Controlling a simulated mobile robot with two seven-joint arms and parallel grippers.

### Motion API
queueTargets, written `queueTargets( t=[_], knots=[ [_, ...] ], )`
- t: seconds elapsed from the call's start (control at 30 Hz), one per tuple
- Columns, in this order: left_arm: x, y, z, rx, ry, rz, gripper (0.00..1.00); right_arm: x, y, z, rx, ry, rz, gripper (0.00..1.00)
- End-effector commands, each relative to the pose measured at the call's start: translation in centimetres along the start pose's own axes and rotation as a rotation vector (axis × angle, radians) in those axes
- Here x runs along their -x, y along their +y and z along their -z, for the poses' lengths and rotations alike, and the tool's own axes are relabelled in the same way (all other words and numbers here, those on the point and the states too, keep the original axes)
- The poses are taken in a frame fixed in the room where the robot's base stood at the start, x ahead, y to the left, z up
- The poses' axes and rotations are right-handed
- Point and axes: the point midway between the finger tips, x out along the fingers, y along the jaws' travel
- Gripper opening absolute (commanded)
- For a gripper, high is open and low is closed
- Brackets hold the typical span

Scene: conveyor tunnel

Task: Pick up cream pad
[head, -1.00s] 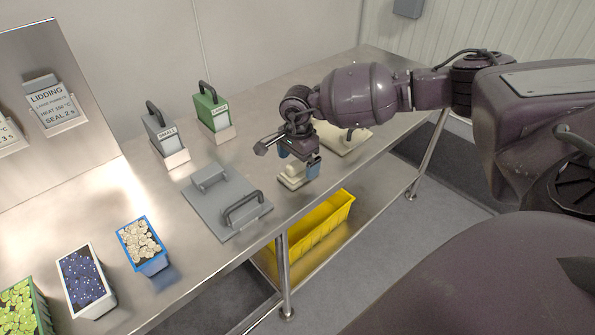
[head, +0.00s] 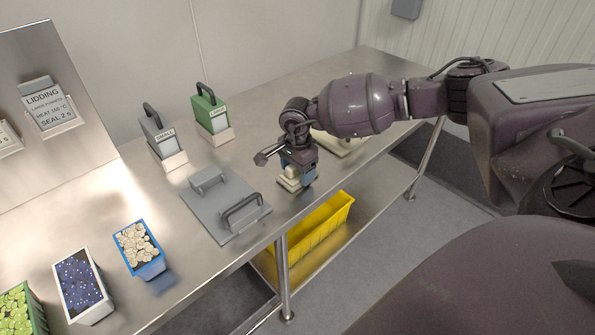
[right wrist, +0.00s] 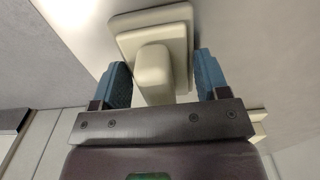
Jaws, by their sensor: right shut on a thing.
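The cream pad (head: 289,184) is a small stepped block with a raised grip on the steel table, right of the grey plate. In the right wrist view the pad (right wrist: 153,62) shows its square base and the raised block. My right gripper (head: 298,174) points down over the pad, shut on its raised grip. Its blue fingers (right wrist: 163,78) stand on either side of that grip in the wrist view. The pad appears to rest on the table. Part of it is hidden behind the gripper. My left gripper is not in view.
A grey plate with a handle (head: 222,203) lies just left of the pad. A larger cream piece (head: 348,148) lies behind my right arm. Grey (head: 160,132) and green (head: 211,110) handled blocks stand at the back. A yellow bin (head: 325,222) sits on the lower shelf.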

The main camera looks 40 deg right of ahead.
Motion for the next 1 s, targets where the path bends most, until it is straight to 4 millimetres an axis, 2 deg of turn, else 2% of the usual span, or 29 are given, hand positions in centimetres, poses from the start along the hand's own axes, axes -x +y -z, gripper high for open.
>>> queueTargets(
  t=[0.17,0.27,0.7,0.9,1.0],
  knots=[
    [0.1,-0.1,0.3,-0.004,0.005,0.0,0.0,1.2,-0.1,0.0,0.0,-0.001,0.004,0.45],
    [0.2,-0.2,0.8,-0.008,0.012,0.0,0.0,2.9,-0.1,0.0,0.0,0.001,0.007,0.45],
    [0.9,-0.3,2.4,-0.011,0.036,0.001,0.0,13.8,-0.1,0.0,0.0,0.001,0.008,0.45],
    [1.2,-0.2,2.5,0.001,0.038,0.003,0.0,17.6,-0.1,0.0,0.001,0.0,0.006,0.45],
    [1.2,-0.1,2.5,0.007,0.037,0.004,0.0,18.8,-0.1,0.0,0.0,0.001,0.004,0.45]
  ],
)
